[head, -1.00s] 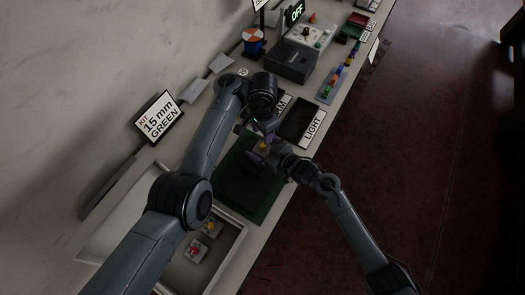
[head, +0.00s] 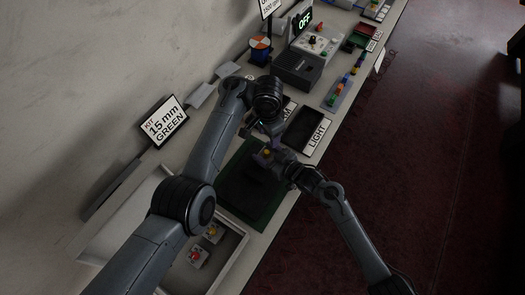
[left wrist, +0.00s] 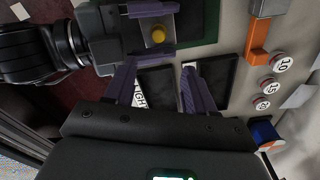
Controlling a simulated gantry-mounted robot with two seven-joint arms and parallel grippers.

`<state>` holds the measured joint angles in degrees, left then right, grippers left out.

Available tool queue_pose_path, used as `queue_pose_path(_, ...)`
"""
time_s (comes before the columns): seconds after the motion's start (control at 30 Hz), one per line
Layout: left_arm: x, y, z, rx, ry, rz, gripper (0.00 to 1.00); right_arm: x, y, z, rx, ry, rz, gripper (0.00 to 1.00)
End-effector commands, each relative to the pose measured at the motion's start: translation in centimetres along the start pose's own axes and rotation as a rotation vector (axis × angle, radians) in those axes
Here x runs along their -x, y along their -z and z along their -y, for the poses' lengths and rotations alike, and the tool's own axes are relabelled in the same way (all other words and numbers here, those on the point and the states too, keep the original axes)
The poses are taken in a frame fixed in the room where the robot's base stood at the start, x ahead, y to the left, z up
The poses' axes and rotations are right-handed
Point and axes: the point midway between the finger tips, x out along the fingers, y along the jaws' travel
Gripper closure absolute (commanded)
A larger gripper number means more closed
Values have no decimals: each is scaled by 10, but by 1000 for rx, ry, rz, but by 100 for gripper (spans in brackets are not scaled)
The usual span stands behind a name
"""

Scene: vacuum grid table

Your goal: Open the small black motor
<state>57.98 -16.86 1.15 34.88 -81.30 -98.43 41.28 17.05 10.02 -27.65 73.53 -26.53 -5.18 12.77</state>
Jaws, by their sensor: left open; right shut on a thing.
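My right gripper (left wrist: 150,31) is shut on a small dark piece with a round yellow knob (left wrist: 158,35), held over the green-edged dark mat. The yellow knob also shows in the head view (head: 267,152). My left gripper (left wrist: 161,88) is open and empty, its two purple fingers spread. In the left wrist view the held piece lies beyond and above these fingertips, apart from them. In the head view the left fingertips are largely hidden behind my left arm.
The dark mat (head: 245,190) lies below my arms. A shallow tray (head: 236,262) with a red-knobbed and a yellow-knobbed piece stands in front. A black bin labelled LIGHT (head: 304,131) and another bin lie beyond. Farther back are a dark box (head: 299,68) and an OFF display (head: 305,20).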

Motion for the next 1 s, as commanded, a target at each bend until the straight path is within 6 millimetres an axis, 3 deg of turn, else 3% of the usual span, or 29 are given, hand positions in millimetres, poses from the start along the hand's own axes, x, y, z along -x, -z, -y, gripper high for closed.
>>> queue_pose_path(0.2, 43, 21, 18, 28, 63, -171, 45, 0, -2, 2, -3, 3, 4, 92)
queue_pose_path(0.43, 58, 14, 24, 88, 101, -348, 45, 0, -3, 2, -3, 3, 4, 92)
queue_pose_path(0.57, 50, -3, 20, 130, 107, -408, 45, 0, -3, 2, -4, 3, 5, 92)
queue_pose_path(0.8, 7, -36, 1, 186, 72, -400, 45, 0, -3, 2, -4, 3, 6, 92)
queue_pose_path(1.0, -16, -44, -9, 192, 41, -371, 45, 0, -4, 2, -4, 3, 7, 92)
